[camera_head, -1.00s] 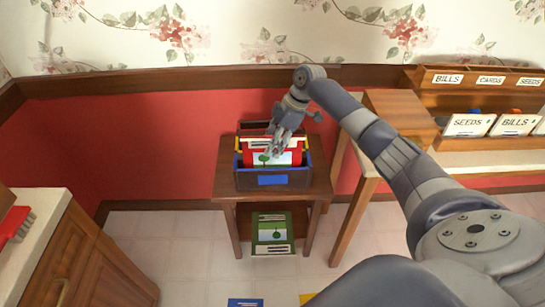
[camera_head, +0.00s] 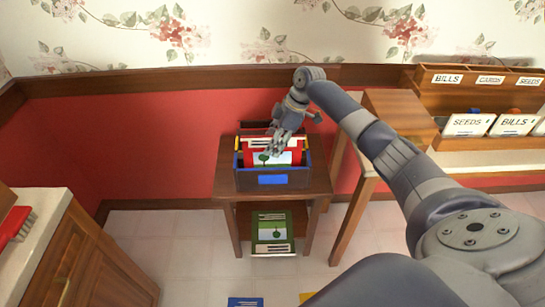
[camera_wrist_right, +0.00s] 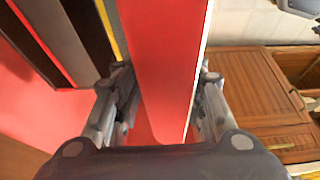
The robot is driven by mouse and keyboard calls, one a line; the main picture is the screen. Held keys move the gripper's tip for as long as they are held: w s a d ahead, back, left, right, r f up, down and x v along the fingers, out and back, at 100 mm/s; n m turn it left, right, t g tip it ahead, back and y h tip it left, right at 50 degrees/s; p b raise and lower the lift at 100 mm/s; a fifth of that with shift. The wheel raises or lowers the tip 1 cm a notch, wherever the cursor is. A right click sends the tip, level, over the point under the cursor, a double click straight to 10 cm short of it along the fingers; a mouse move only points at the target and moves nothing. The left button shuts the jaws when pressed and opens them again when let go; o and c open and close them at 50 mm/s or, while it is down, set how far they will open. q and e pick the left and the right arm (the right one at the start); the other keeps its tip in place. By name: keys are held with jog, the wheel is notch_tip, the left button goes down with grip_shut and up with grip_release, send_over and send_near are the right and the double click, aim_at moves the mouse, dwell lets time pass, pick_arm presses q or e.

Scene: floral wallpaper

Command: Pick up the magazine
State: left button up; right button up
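A red magazine (camera_head: 262,157) with a green tree picture on its front stands in a dark blue holder (camera_head: 302,178) on a small wooden table. Other magazines or files stand behind it. My right gripper (camera_head: 275,149) reaches down over the holder at the red magazine's top. In the right wrist view, the red magazine (camera_wrist_right: 168,60) lies between the two fingers of the right gripper (camera_wrist_right: 168,112). The fingers look spread on either side of it, without clear contact. My left gripper is in neither view.
A green magazine (camera_head: 271,228) lies on the table's lower shelf. At right, a side table carries a wooden organizer (camera_head: 490,78) labelled bills, cards and seeds. A wooden cabinet (camera_head: 105,265) with a red brush (camera_head: 14,224) stands at left. Blue and yellow items lie on the floor.

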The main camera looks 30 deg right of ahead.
jog(key=shift+f, duration=0.1)
grip_shut()
dwell(0.3)
